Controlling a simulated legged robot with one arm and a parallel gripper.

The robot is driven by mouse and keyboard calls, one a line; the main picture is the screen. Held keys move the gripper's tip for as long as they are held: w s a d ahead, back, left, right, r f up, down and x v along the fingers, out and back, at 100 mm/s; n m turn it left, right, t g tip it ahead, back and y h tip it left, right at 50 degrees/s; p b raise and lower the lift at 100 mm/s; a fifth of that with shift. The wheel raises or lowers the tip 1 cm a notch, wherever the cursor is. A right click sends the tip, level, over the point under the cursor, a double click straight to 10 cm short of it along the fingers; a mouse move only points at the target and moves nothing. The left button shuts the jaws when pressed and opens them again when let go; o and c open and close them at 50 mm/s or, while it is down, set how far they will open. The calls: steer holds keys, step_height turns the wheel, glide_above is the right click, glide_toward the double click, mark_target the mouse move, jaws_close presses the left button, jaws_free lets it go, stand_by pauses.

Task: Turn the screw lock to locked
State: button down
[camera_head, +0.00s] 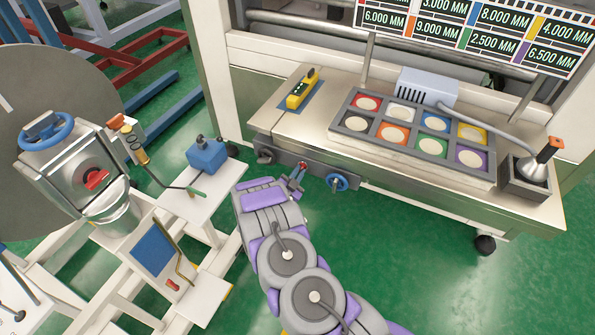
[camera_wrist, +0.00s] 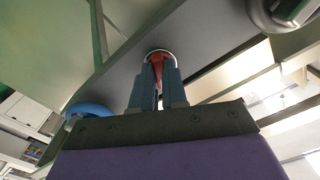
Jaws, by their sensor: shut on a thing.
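A small red knob (camera_head: 303,164) sits on the grey front rail of the machine, between a blue handwheel and a grey knob. It is the likely screw lock, but no lock marking is readable. In the wrist view the red knob (camera_wrist: 157,58) shows with a pale ring around its base. My gripper (camera_head: 299,171) reaches the rail from the front. In the wrist view my gripper (camera_wrist: 158,80) has its two fingers closed on either side of the red knob. The fingers hide part of the knob, and I cannot tell its turn position.
The blue handwheel (camera_head: 338,182) is close on the right of my gripper, and the grey knob (camera_head: 265,157) on the left. A tray (camera_head: 345,145) of coloured squares and a yellow level (camera_head: 300,92) lie on the machine top. A white stand (camera_head: 190,207) is at left.

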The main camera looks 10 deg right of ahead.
steer(key=n+p, duration=0.2)
steer(key=n, duration=0.3)
steer(key=shift+n, duration=0.3)
stand_by(0.5)
steer(key=c, duration=1.2)
jaws_free()
steer(key=shift+o, duration=0.2)
steer(key=p+v, duration=0.1)
steer(key=v, duration=1.6)
steer(key=shift+a+p, duration=0.2)
steer(key=shift+p, duration=0.15)
